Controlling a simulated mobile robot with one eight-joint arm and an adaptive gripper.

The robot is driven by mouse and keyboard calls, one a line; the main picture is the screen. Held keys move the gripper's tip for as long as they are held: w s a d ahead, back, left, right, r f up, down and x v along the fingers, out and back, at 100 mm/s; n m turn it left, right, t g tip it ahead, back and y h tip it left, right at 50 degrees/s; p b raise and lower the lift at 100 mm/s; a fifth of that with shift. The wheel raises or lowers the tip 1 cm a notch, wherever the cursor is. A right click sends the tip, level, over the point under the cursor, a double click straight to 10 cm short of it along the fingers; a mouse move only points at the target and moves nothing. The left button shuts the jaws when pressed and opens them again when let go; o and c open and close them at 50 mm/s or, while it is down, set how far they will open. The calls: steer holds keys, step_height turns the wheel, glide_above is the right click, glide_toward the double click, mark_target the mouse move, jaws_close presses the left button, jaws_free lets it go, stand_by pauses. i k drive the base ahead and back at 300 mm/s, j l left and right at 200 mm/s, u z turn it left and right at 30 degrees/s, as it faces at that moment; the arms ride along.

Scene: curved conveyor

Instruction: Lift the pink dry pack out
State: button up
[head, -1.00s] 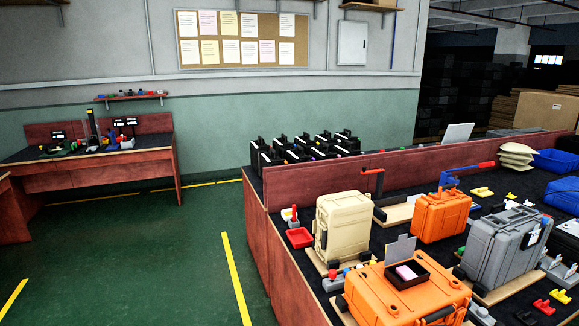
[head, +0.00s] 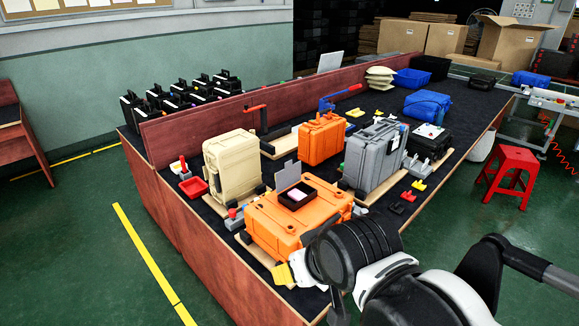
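The pink dry pack (head: 297,195) lies in a small open black box (head: 310,200) on top of the orange case in front. The grey lid (head: 286,175) of the box stands raised at its back. The pack shows as a small pale pink block inside the walls; its lower part is hidden. My arm shows at the lower right, to the right of and nearer than the orange case. I cannot make out my gripper's fingers in this view.
The box sits on a lying orange case (head: 275,226). A beige case (head: 231,165) stands behind left, a grey case (head: 375,157) behind right, another orange case (head: 321,140) farther back. A red stool (head: 510,172) stands right of the table.

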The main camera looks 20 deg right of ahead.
mark_target(297, 194)
steer(key=i+l+u, duration=0.3)
steer(key=l+u, duration=0.25)
steer(key=l, duration=0.2)
steer(key=i+l+u, duration=0.3)
steer(key=l, duration=0.15)
steer(key=l+u, duration=0.3)
steer(key=k+l, duration=0.05)
steer(key=l, duration=0.05)
